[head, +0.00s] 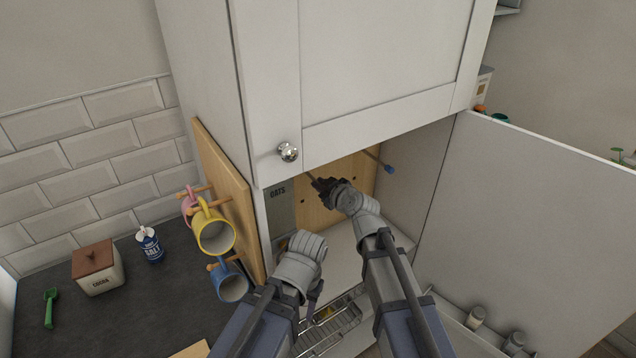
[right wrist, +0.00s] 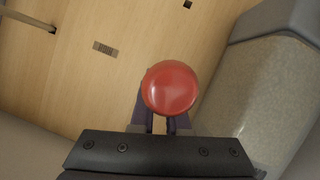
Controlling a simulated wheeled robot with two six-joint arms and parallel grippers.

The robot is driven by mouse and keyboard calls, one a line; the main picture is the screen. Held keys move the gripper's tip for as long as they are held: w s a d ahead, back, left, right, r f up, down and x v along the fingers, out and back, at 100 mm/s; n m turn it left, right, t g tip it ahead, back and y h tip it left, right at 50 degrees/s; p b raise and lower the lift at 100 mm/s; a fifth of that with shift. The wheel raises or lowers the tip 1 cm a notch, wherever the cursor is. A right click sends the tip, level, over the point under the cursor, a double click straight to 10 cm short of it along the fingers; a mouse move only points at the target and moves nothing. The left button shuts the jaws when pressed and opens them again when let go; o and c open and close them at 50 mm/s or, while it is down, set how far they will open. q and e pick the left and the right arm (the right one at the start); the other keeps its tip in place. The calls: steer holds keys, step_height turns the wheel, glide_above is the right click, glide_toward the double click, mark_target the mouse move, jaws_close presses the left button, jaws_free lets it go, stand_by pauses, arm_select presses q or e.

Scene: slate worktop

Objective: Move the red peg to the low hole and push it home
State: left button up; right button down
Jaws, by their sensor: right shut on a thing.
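My right gripper (head: 318,183) is inside the open lower bay of the cupboard, in front of a wooden board (head: 312,218). In the right wrist view it is shut on the red peg, whose round red end (right wrist: 170,88) faces the camera. The peg's red end cannot be made out in the head view. The board (right wrist: 110,85) shows a small dark square hole (right wrist: 187,5) at the top edge of the wrist view. The peg's far end is hidden behind its red end. My left gripper (head: 314,292) is low in front of the cupboard, its jaws unclear.
A blue-ended peg (head: 389,169) sticks out of the board to the right. An oats box (head: 281,212) stands at the bay's left. An open door (head: 530,220) bounds the right. Mugs, including a yellow one (head: 215,234), hang on the left. A wire rack (head: 335,330) is below.

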steer(key=shift+s+d, duration=0.7)
steer(key=shift+s, duration=0.3)
steer(key=s+d+f+b, duration=0.1)
steer(key=s+f+b, duration=0.1)
steer(key=f+b, duration=0.4)
steer(key=s+d+f+b, duration=0.2)
steer(key=f+b, duration=0.5)
steer(key=shift+s+d+f, duration=0.15)
steer(key=shift+s+f, duration=0.1)
steer(key=shift+f, duration=0.15)
steer(key=shift+w, duration=0.15)
steer(key=shift+w+a, duration=0.85)
steer(key=shift+w, duration=0.25)
steer(key=shift+w+a, duration=0.85)
steer(key=shift+w, duration=0.25)
steer(key=shift+w+a, duration=0.85)
steer(key=shift+w, duration=0.3)
steer(key=shift+w+a, duration=0.8)
steer(key=shift+w, duration=0.35)
steer(key=c, duration=0.8)
jaws_free()
